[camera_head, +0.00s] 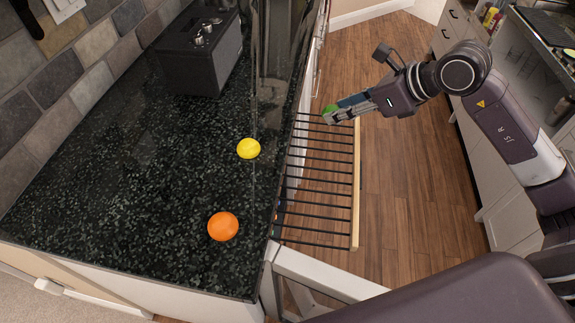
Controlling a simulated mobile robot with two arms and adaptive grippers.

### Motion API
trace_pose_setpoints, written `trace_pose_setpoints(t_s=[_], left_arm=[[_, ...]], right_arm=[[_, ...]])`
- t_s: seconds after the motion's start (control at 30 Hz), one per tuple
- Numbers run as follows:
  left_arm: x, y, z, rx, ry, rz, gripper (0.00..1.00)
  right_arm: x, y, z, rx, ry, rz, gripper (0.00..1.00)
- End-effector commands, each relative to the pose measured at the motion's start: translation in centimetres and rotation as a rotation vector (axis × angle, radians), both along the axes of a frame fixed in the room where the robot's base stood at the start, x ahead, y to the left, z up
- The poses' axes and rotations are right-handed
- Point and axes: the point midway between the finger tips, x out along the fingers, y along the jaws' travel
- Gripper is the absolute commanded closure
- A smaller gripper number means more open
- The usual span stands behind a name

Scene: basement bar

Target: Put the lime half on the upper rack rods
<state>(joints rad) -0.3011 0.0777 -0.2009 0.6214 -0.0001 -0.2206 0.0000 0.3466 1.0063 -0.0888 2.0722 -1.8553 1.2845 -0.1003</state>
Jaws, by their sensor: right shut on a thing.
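The lime half (330,109) is a small green piece between the fingertips of my right gripper (336,112). The right gripper is shut on it. It appears over the far end of the upper rack rods (318,189), which are dark parallel bars with a pale wooden rail (355,190) along their right side. I cannot tell whether the lime half touches the rods or is above them. The fingers hide part of the lime half. My left gripper is not in view.
A dark speckled counter (150,190) lies left of the rack. On it are a yellow lemon (248,148), an orange (223,226) and a black box-shaped appliance (205,55). Wooden floor (400,190) is open right of the rack. Cabinets (505,190) stand at the right.

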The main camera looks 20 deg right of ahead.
Motion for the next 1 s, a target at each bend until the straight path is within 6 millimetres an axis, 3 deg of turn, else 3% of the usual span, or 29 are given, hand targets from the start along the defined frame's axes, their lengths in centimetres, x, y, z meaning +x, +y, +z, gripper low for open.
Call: trace_pose_setpoints(t_s=[0.17,0.6,0.87,1.0], left_arm=[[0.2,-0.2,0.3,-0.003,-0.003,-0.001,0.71],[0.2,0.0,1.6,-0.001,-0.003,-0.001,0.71],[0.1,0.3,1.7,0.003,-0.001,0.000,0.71],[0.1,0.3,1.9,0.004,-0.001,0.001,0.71]], right_arm=[[-0.2,-0.1,-3.0,0.004,0.009,0.006,0.83],[-0.1,-0.1,-14.0,0.003,0.006,0.004,0.84],[-0.1,-0.1,-16.5,0.002,0.004,0.005,0.84],[-0.1,-0.1,-18.8,0.003,0.006,0.004,0.84]])
